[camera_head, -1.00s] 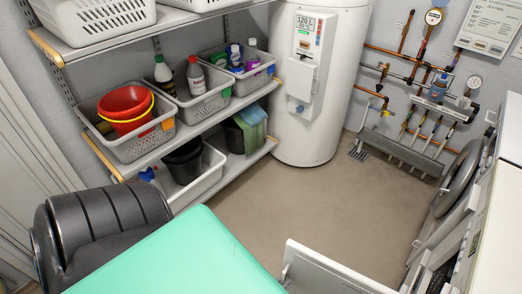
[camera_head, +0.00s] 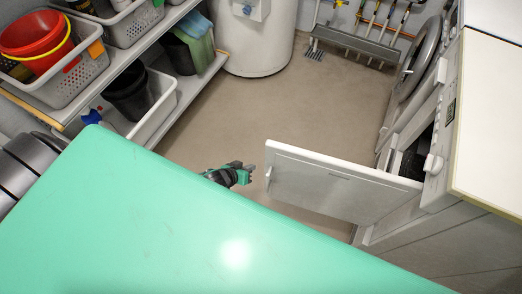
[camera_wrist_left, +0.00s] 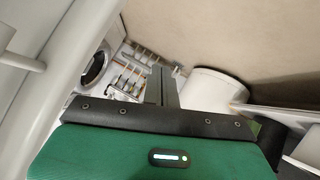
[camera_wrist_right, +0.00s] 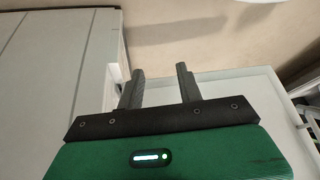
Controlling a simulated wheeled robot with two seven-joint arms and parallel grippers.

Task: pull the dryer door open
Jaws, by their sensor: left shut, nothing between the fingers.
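The dryer (camera_head: 440,150) stands at the right in the head view. Its flat white door (camera_head: 335,187) stands swung out from the front, with its free edge toward the left. My left gripper (camera_head: 246,174) is shut and empty, just left of that free edge, with a visible gap. In the left wrist view its fingers (camera_wrist_left: 160,86) are together. My right gripper (camera_wrist_right: 158,82) shows only in its wrist view. Its fingers are apart with nothing between them. My green body cover hides the lower part of the head view.
A shelf with a red bucket (camera_head: 32,37) and grey baskets stands at the left. A white water heater (camera_head: 260,55) is at the back. The brown floor (camera_head: 270,115) between is clear.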

